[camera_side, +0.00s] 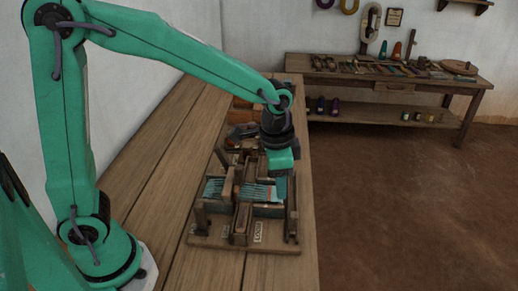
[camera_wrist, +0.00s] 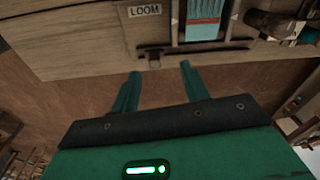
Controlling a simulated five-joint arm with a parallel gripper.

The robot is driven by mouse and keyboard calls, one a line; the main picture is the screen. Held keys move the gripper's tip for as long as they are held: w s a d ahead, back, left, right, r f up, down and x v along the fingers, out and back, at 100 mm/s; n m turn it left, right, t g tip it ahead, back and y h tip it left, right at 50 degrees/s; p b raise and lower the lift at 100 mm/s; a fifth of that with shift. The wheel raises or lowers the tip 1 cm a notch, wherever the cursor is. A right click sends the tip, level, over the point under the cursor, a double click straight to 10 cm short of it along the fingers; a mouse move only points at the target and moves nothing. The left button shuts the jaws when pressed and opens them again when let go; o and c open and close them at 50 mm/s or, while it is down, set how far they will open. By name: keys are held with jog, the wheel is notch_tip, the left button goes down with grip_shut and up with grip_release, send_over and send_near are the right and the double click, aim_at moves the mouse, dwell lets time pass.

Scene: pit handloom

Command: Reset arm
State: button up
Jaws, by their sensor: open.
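My gripper (camera_wrist: 160,70) is open in the wrist view, with two green fingers apart and nothing between them. In the side view my gripper (camera_side: 283,162) hangs above the far right part of the small wooden loom (camera_side: 242,222); its fingertips are hard to make out there. The loom also shows along the top of the wrist view (camera_wrist: 85,42), with a LOOM label (camera_wrist: 145,11) and blue-green threads (camera_wrist: 205,12). The same threads (camera_side: 262,192) stretch across the loom in the side view. I cannot tell whether my gripper touches the loom.
The loom stands on a long wooden table (camera_side: 160,165) by a white wall. Orange-brown boxes (camera_side: 242,113) stand behind it. A second bench (camera_side: 440,85) with tools and spools is at the back right. Brown floor (camera_side: 410,200) lies open to the right.

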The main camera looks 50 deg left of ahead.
jog(key=s+a+r+n+t, duration=0.4)
jog(key=s+a+r+n, duration=0.3)
jog(key=s, duration=0.8)
jog(key=a+r, duration=0.2)
jog(key=a, duration=0.2)
jog(key=shift+a+r+t, duration=0.2)
jog(key=shift+a+t, duration=0.05)
jog(key=shift+t, duration=0.05)
